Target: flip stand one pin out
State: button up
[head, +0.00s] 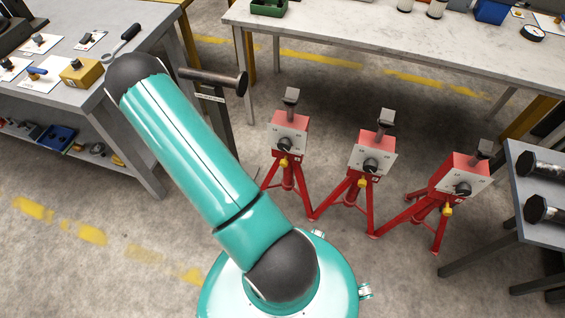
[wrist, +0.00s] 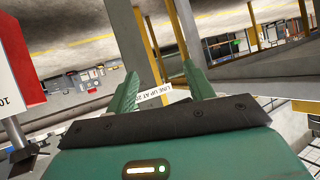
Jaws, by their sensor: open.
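Three red tripod stands stand on the floor in the head view: left (head: 289,135), middle (head: 370,155) and right (head: 459,180). Each has a pale plate with a dark knob, a grey block on top, and a yellow part (head: 284,163) below the plate. I cannot tell whether any yellow part is a pin, or whether it is in or out. My gripper (wrist: 160,78) shows in the wrist view, open, with nothing between its fingers. A red and white block (wrist: 18,75) marked "10" is at that view's left edge, apart from the fingers. The head view does not show my gripper.
A post (head: 212,105) with a horizontal flanged bar (head: 213,79) stands left of the stands; its label (wrist: 155,94) shows beyond my fingers. Dark flanged spools (head: 540,209) lie on the right table (head: 525,235). Workbenches stand at the left (head: 150,55) and back (head: 380,40).

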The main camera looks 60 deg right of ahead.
jog(key=s+d+f+g+h, duration=0.1)
jog(key=s+d+f+h, duration=0.15)
jog(key=s+f, duration=0.45)
jog(key=g+h, duration=0.3)
jog(key=h, duration=0.3)
send_near(283, 165)
jog(key=shift+y, duration=0.25)
jog(key=d, duration=0.3)
jog(key=w+d, duration=0.1)
jog(key=d, duration=0.7)
jog(key=shift+w+d, duration=0.25)
jog(key=shift+w, duration=0.15)
grip_shut()
jog(key=shift+s+a, duration=0.15)
jog(key=shift+a, duration=0.75)
jog(key=shift+s+a, duration=0.15)
jog(key=shift+a, duration=0.75)
